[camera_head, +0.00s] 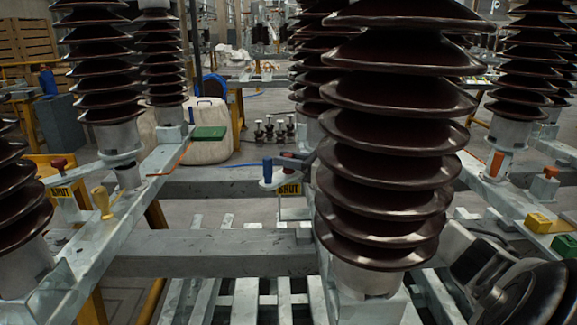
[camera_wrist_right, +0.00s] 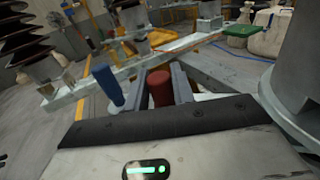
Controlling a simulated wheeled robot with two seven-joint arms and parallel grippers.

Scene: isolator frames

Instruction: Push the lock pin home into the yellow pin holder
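In the head view a dark red pin head (camera_head: 290,155) stands above a small yellow "SHUT" plate (camera_head: 289,189), left of the big brown insulator. It shows in the right wrist view as a red cylinder (camera_wrist_right: 160,88). My right gripper (camera_head: 308,158) reaches it from behind the insulator, which hides most of the gripper. In the wrist view its grey fingers (camera_wrist_right: 160,80) lie along both sides of the red cylinder, with no clear gap. The pin's lower end is hidden. A separate yellow block (camera_head: 540,222) sits on the right beam. My left gripper is out of view.
A blue-handled pin (camera_head: 267,170) stands close left of the red one; it also shows in the wrist view (camera_wrist_right: 107,85). The large brown insulator (camera_head: 390,150) stands close right. A grey cross beam (camera_head: 215,252) runs in front. A green box (camera_head: 208,133) lies on the left beam.

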